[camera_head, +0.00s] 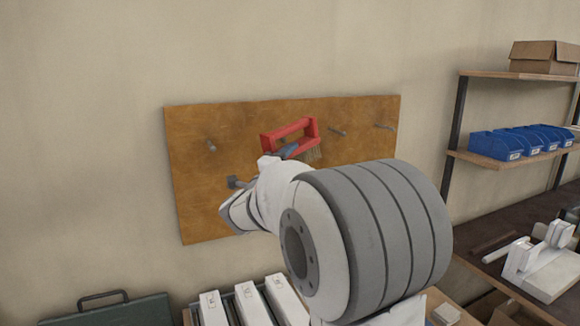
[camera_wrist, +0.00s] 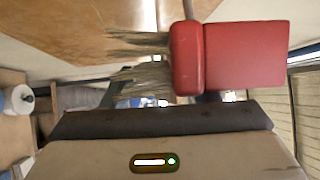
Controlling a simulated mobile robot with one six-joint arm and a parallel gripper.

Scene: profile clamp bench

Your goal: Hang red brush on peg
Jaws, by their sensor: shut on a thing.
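The red brush (camera_head: 303,127) is in front of the wooden peg board (camera_head: 205,200) in the head view, with its grey bristles (camera_head: 313,155) pointing down. My gripper (camera_head: 286,151) is shut on the brush at its lower left side; my arm hides part of the grip. In the wrist view the red brush (camera_wrist: 245,52) lies across the top, bristles (camera_wrist: 140,50) to the left. A thin grey rod, likely a peg (camera_wrist: 189,10), meets its upper edge. I cannot tell whether a peg passes through the brush's red loop.
Grey pegs stand out on the board at left (camera_head: 211,146), right of the brush (camera_head: 338,132) and far right (camera_head: 385,127). Shelves with blue bins (camera_head: 505,144) and a cardboard box (camera_head: 545,57) stand at right.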

